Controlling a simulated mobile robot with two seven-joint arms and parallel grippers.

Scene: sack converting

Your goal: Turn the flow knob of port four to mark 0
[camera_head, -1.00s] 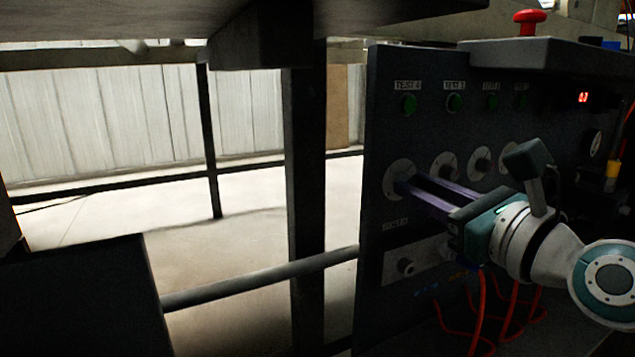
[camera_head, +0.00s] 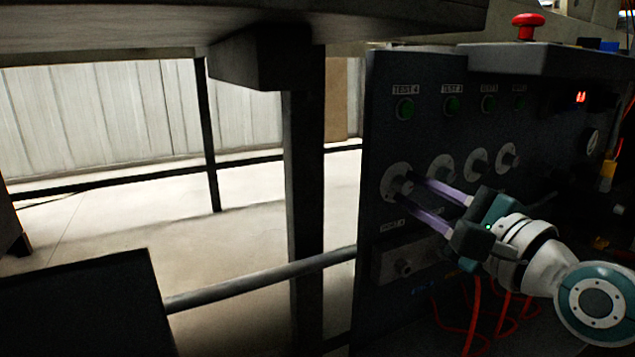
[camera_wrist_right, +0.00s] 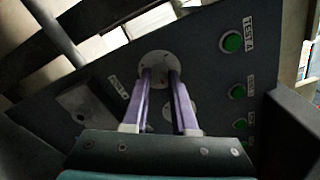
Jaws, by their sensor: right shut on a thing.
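The port four flow knob (camera_head: 399,185) is the leftmost of a row of round knobs on the dark panel, below the "TEST 4" label and its green button (camera_head: 404,109). My right gripper (camera_head: 403,187) reaches it from the right with two long purple fingers and is shut on the knob. In the right wrist view the fingertips meet the knob's pale round dial (camera_wrist_right: 152,61), one on each side. The fingers hide part of the knob, and the mark it points at cannot be read. My left gripper is not in view.
More knobs (camera_head: 477,162) sit to the right of my fingers. A socket plate (camera_head: 404,267) is below, with red hoses (camera_head: 476,318) hanging near my wrist. A red mushroom button (camera_head: 528,22) stands on top of the panel. A dark post (camera_head: 305,200) is left of it.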

